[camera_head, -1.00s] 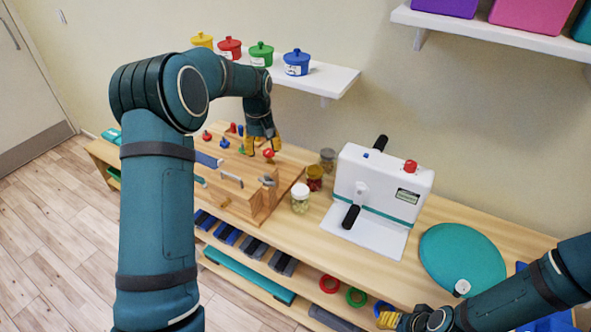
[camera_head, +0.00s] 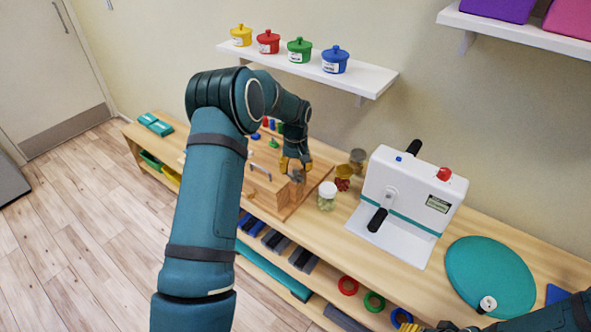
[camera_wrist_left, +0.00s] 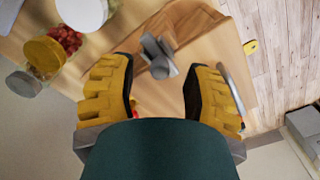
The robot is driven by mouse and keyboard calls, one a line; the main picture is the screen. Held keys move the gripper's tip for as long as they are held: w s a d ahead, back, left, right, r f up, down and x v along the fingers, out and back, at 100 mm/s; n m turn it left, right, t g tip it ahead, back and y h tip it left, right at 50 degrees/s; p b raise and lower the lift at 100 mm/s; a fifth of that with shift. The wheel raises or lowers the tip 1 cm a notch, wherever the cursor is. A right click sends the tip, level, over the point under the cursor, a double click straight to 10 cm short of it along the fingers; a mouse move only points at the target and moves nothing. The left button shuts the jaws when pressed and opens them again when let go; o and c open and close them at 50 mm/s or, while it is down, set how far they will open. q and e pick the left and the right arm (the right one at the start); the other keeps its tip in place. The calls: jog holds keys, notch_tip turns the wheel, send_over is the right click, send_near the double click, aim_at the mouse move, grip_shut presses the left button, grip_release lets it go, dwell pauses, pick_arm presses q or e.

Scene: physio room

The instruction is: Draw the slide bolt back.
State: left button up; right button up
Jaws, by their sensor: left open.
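My left gripper (camera_head: 290,164) is open, with yellow fingers pointing down over the right end of the wooden activity board (camera_head: 312,186). A grey metal fitting (camera_head: 297,177) stands on that end of the board, just below the fingertips. In the left wrist view the same fitting (camera_wrist_left: 160,57), with a round peg, lies between the open fingers (camera_wrist_left: 158,85), apart from both. I cannot tell for sure that it is the slide bolt. A silver bar handle (camera_wrist_left: 234,88) shows beside the right-hand finger. My right gripper (camera_head: 403,319) is mostly cut off at the bottom edge.
A white-lidded jar (camera_head: 327,196) and two smaller jars stand close right of the board. A white machine with black handles (camera_head: 410,200) and a teal disc (camera_head: 490,275) stand further right. A shelf (camera_head: 375,82) with coloured pots is above. Floor is clear at left.

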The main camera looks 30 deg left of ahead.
pick_arm(q)
jog(key=shift+f, duration=0.55)
grip_shut()
jog(key=d, duration=0.3)
jog(key=shift+s+d, duration=0.15)
